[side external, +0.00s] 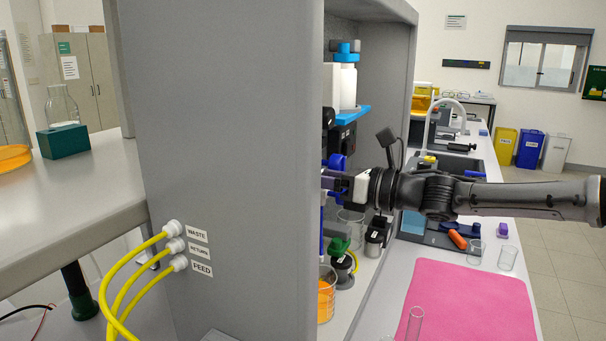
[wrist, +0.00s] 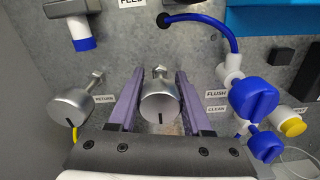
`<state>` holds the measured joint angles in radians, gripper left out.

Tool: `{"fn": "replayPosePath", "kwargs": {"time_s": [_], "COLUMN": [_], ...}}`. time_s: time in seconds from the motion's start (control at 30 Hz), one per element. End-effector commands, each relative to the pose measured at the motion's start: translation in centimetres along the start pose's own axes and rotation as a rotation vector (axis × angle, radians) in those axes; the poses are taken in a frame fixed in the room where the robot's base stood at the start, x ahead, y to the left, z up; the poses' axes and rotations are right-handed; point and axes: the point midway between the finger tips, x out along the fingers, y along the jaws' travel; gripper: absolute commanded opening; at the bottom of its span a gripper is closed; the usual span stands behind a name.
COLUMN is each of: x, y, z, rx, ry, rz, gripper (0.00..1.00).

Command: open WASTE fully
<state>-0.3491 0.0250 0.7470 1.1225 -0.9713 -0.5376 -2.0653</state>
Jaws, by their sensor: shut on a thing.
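A silver knob (wrist: 160,103) on a short stem stands out from the grey panel in the middle of the wrist view. A dark pointer line on its face points down. No WASTE label shows beside it in the wrist view, so its name cannot be read. My gripper (wrist: 160,82) has its two purple fingers on either side of this knob and is shut on it. In the side external view my gripper (side external: 336,182) reaches into the rig's open side, and the knob is hidden there. A WASTE label (side external: 196,233) is on the outer side wall by a hose port.
A similar silver knob (wrist: 72,106) by the RETURN label is close on the left. Blue valve handles (wrist: 254,97) by FLUSH and CLEAN are close on the right. A blue tube (wrist: 213,24) arches above. Bottles and beakers stand below my gripper in the rig.

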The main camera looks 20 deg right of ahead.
Motion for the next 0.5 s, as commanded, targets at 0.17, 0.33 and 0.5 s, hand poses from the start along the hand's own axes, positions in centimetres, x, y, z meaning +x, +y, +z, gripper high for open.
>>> {"fn": "replayPosePath", "kwargs": {"time_s": [0.17, 0.33, 0.5], "x": [0.0, 0.0, 0.0], "y": [0.03, 0.03, 0.02], "z": [-0.19, -0.19, -0.19], "rx": [-0.03, -0.038, -0.038], "ry": [0.004, 0.004, 0.004], "rz": [0.001, 0.001, 0.0], "gripper": [0.0, 0.0, 0.0]}}
